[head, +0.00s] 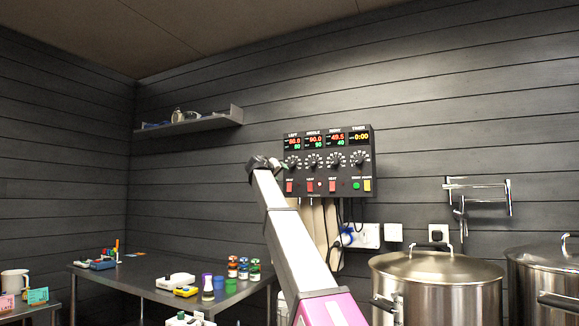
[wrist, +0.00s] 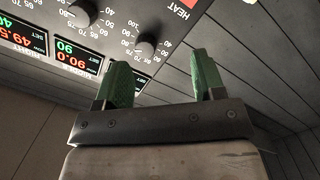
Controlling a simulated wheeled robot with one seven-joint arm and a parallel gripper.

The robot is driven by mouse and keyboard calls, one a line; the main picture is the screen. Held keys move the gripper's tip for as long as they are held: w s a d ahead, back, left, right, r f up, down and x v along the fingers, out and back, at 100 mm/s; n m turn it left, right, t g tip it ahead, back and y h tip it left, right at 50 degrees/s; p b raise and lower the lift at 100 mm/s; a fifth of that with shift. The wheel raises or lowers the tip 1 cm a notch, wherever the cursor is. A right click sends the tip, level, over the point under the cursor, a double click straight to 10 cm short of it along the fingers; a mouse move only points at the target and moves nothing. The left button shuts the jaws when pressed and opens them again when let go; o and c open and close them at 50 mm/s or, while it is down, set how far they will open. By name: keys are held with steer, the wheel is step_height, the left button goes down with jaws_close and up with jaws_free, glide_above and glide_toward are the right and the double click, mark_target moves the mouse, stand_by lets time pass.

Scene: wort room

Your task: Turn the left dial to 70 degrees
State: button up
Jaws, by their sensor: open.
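The black control panel (head: 330,182) hangs on the dark wall, with LEFT, MIDDLE, RIGHT and TIMER displays above a row of dials. The left dial (head: 293,161) is at the panel's left end. The wrist view is upside down; the left dial (wrist: 146,45) shows there as a black knob with a numbered scale, and the middle dial (wrist: 80,12) is farther left. My gripper (head: 279,165) is at the panel's left edge. In the wrist view, my gripper's green fingers (wrist: 161,62) are apart and empty; the knob lies ahead, between their lines. I see no contact.
Red switches (head: 310,185) sit below the dials. Cables and outlets (head: 367,236) are under the panel. Large steel pots (head: 435,285) stand at the right. A table (head: 130,275) with small items is at the lower left; a shelf (head: 190,126) hangs above.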

glide_toward(291, 164)
steer(key=shift+h, duration=0.3)
steer(key=x, duration=0.8)
steer(key=shift+w+f, duration=0.15)
steer(key=shift+w, duration=0.25)
steer(key=c, duration=0.9)
